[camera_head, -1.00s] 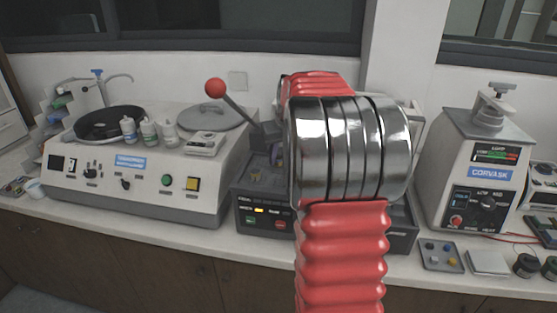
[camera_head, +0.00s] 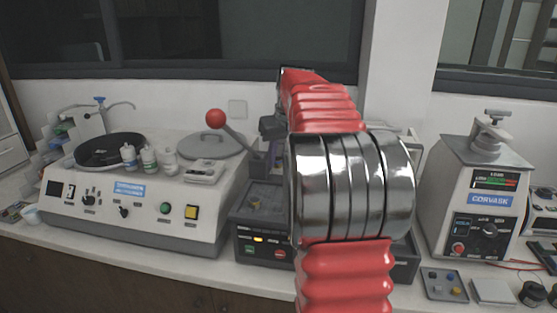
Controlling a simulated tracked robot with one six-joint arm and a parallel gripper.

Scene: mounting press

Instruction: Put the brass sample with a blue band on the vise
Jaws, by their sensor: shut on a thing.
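My red and chrome arm rises through the middle, and its far end leans over the bench. A grey part left of the arm looks like part of my gripper (camera_head: 271,127). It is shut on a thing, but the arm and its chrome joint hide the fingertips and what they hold. I cannot make out a blue band there. A small brass-coloured piece (camera_head: 254,203) sits on the dark-topped unit (camera_head: 258,222) behind the arm. I cannot tell which part is the vise; the arm covers much of this unit.
A red-knobbed lever (camera_head: 216,119) stands left of my gripper. A white polishing machine (camera_head: 130,195) fills the left. A Corvask machine (camera_head: 486,195) with a top clamp stands at right. In front lies a grey tray (camera_head: 436,290) with small blue and yellow pieces.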

